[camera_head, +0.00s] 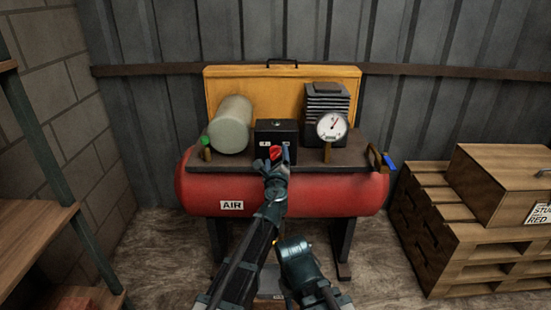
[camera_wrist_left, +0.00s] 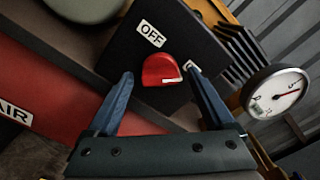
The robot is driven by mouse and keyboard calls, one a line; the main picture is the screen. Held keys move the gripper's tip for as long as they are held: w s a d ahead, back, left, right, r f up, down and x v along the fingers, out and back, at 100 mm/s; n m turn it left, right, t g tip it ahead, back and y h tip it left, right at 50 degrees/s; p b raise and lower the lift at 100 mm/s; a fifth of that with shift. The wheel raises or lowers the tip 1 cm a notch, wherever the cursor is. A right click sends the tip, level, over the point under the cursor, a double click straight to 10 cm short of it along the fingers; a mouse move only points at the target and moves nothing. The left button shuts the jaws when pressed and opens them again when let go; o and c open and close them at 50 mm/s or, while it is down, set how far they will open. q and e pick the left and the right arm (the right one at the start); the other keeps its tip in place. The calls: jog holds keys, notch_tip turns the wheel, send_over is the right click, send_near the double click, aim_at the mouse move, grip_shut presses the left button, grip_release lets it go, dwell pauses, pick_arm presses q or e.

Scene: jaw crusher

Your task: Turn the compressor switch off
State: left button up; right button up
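The compressor switch is a red knob (camera_head: 275,153) on the front of a black box (camera_head: 277,131) on top of the red compressor. In the left wrist view the knob (camera_wrist_left: 161,69) has a white mark at its lower right, pointing away from the OFF label (camera_wrist_left: 152,33) and towards a second label, partly hidden by a finger. My left gripper (camera_head: 278,156) is open at the box front. Its two fingers stand apart on either side of the knob; contact is not visible. My right gripper (camera_head: 293,246) hangs low in front of the compressor; its fingers cannot be made out.
A pressure gauge (camera_head: 331,126) with a red needle stands right of the box, and a pale cylinder (camera_head: 231,125) stands left. The red AIR tank (camera_head: 320,196) lies below. Wooden pallets (camera_head: 455,235) with a crate are at right, shelves (camera_head: 37,232) at left.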

pick_arm(q)
jog(key=c, duration=1.3)
jog(key=shift+n, duration=0.3)
jog(key=n, duration=0.3)
jog(key=shift+n, duration=0.3)
jog(key=n, duration=0.4)
jog(key=shift+n, duration=0.3)
jog(key=n, duration=0.4)
jog(key=shift+n, duration=2.5)
jog(key=shift+s, duration=0.1)
